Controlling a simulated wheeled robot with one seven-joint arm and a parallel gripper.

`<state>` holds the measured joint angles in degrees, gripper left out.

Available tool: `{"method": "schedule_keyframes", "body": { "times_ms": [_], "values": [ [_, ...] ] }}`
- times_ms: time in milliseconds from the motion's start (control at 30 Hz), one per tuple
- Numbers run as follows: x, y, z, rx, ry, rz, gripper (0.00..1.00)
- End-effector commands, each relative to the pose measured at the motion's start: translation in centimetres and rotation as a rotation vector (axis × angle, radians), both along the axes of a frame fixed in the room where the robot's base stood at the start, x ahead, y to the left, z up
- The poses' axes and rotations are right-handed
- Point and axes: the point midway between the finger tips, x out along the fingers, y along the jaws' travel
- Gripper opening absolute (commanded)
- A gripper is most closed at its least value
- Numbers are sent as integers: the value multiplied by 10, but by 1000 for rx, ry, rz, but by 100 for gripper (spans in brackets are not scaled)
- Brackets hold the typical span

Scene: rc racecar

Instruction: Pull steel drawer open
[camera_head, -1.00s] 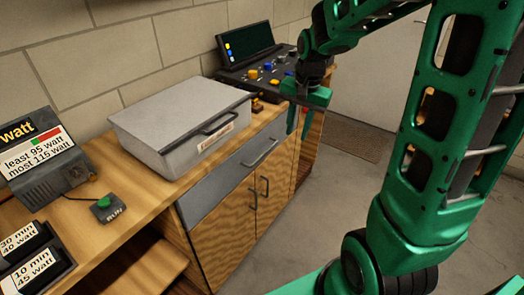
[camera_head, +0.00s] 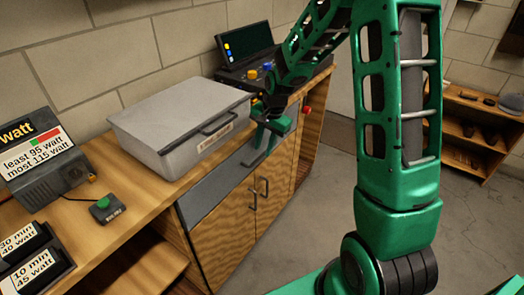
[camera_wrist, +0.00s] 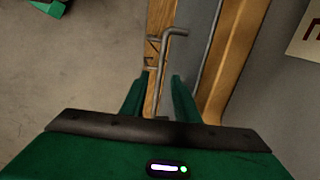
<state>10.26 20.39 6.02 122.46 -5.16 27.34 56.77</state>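The steel drawer (camera_head: 210,193) is the grey front panel under the counter edge, above two wooden doors, and looks shut. Its front also shows as a grey strip in the wrist view (camera_wrist: 199,30). Its bar handle (camera_wrist: 166,60) runs down between my fingers in the wrist view. My gripper (camera_head: 258,148) is at the drawer front. In the wrist view it (camera_wrist: 159,88) is open, with one finger on each side of the handle. I cannot tell whether either finger touches it.
A grey lidded box (camera_head: 180,125) with its own handle stands on the counter just above the drawer. A control console (camera_head: 245,60) is behind it. The wooden doors (camera_head: 232,225) below have two dark handles. The floor (camera_head: 310,215) in front is clear.

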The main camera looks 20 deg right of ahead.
Motion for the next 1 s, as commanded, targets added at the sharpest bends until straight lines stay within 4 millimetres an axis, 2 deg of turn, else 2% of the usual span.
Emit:
{"method": "schedule_keyframes", "body": {
  "times_ms": [200, 533, 567, 667, 1000],
  "values": [
    [3, 2, -20, -1, -1, 0, 28],
    [4, 2, -23, -1, -1, 0, 28],
    [4, 2, -23, -1, -1, 0, 26],
    [4, 2, -23, -1, -1, 0, 2],
    [6, 5, -23, -1, -2, 7, 0]
  ]
}}
